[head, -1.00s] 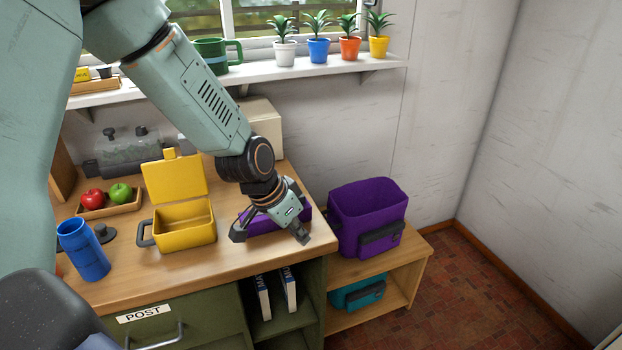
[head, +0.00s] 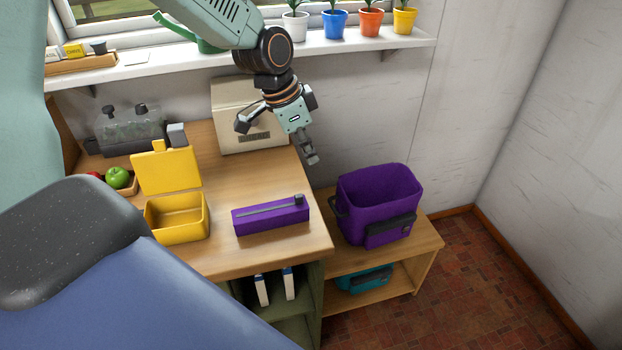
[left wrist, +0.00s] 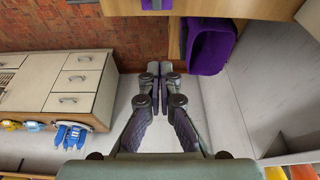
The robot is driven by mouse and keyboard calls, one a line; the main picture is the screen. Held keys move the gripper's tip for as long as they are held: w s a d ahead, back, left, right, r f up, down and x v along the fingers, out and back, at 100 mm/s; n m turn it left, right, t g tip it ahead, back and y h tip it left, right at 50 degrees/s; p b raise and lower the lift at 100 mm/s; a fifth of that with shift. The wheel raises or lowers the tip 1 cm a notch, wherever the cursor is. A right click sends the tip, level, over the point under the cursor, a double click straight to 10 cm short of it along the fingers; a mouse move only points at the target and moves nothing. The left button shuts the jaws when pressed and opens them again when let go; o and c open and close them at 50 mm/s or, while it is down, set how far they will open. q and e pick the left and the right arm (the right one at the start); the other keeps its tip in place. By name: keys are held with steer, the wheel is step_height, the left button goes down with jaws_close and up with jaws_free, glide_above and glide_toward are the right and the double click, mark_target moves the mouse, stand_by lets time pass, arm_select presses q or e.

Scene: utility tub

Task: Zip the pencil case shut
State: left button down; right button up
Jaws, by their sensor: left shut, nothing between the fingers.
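The pencil case (head: 270,216) is a long purple box lying near the right front of the wooden desk in the head view. A grey zip strip runs along its top, and the dark zip slider (head: 299,201) sits at the right end of the strip. My left gripper (head: 312,157) is shut and empty, raised above and behind the case's right end, apart from it. In the left wrist view, my left gripper's fingers (left wrist: 160,85) are together with nothing between them. My right gripper is in neither view.
An open yellow lunch box (head: 178,222) stands left of the case. A purple bin (head: 372,205) stands on a lower shelf unit to the right. A cream box (head: 235,135) is at the back. The windowsill (head: 350,45) holds potted plants.

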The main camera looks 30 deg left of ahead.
mark_target(299, 199)
arm_select(q)
steer(key=b+x, duration=0.3)
steer(key=x, duration=0.8)
steer(key=s+a+p, duration=0.1)
steer(key=p, duration=0.1)
steer(key=s+a+r+p, duration=0.1)
steer(key=s, duration=0.1)
steer(key=shift+s+a+r+p, duration=0.15)
steer(key=shift+s+a+p, duration=0.1)
steer(key=shift+p, duration=0.1)
steer(key=shift+s, duration=0.1)
steer(key=shift+f, duration=0.2)
steer(key=shift+s+a, duration=0.1)
